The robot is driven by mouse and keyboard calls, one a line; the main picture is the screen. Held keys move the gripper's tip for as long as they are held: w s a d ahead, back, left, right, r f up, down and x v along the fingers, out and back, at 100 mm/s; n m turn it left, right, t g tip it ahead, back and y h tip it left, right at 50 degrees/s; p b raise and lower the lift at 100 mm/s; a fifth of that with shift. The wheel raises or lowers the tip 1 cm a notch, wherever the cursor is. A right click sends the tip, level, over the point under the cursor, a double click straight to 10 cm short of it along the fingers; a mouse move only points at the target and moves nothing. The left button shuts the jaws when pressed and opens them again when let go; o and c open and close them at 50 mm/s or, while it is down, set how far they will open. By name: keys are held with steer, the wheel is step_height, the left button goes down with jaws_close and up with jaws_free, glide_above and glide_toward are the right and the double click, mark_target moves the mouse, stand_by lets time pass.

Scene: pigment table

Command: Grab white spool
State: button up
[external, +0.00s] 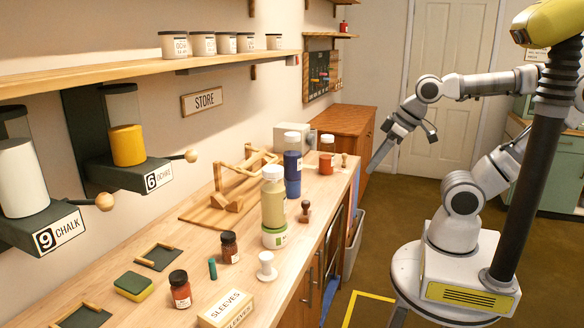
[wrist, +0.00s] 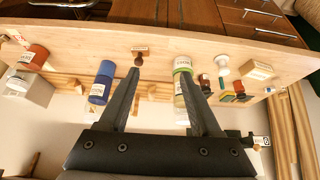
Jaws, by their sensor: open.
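The white spool (external: 266,267) stands upright on the wooden worktop, near its front edge, just in front of a green-and-white based jar (external: 274,210). In the wrist view the spool (wrist: 222,67) is small, right of the right fingertip and well apart from it. My gripper (external: 371,170) is beyond the front edge of the worktop, toward its far end, away from the spool. In the wrist view its two dark fingers (wrist: 159,75) are spread with nothing between their tips. Nothing hides the spool in either view.
A sleeves box (external: 227,309), brown jars (external: 180,290) and a teal stick (external: 212,268) stand near the spool. A blue jar (external: 292,170), a stamp (external: 305,211) and a wooden rack (external: 237,190) are farther back. Shelves and dispensers (external: 125,165) overhang the wall side.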

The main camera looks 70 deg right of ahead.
steer(key=w+a+f+n+t+y+b, duration=0.25)
steer(key=w+a+f+b, duration=0.4)
steer(key=f+b, duration=0.4)
steer(key=n+t+y+b, duration=0.3)
steer(key=t+y+b, duration=0.1)
steer(key=b, duration=0.2)
glide_toward(255, 278)
steer(key=r, duration=0.3)
steer(key=shift+w+d+r+g, duration=0.25)
steer(key=shift+w+d+r, duration=0.1)
steer(key=p+x, duration=0.4)
steer(key=p, duration=0.3)
steer(key=shift+w+a+p, duration=0.1)
steer(key=shift+w+p, duration=0.05)
steer(key=shift+p, duration=0.25)
steer(key=shift+w+a+f, duration=0.25)
steer(key=shift+w+f, duration=0.05)
steer(key=shift+f, duration=0.15)
steer(key=shift+x, duration=2.3)
steer(key=shift+s+a, duration=0.15)
steer(key=shift+c, duration=0.3)
